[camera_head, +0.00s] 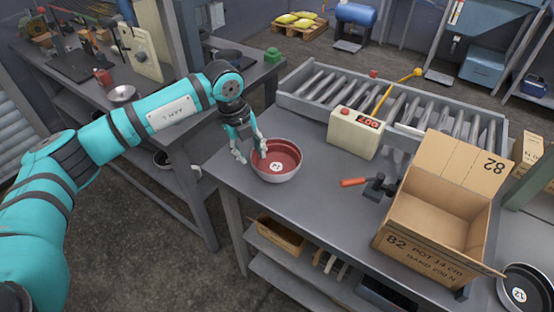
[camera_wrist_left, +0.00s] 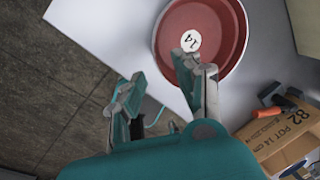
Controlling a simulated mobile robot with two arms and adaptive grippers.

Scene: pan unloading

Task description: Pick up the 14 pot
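The 14 pot (camera_head: 288,172) is a round pot, red inside with a pale outside, on the near left corner of the grey workbench (camera_head: 325,200). In the left wrist view the pot (camera_wrist_left: 221,40) shows a white round label reading 14. My left gripper (camera_head: 251,155) is open at the pot's left rim. In the left wrist view (camera_wrist_left: 163,68) one finger overlaps the pot's inside and the other is outside its rim. I cannot tell whether either finger touches it. My right gripper is not in view.
An open cardboard box (camera_head: 432,225) marked 82 is farther right. A roller conveyor (camera_head: 400,106) runs behind. Another pot (camera_head: 527,287) sits at lower right.

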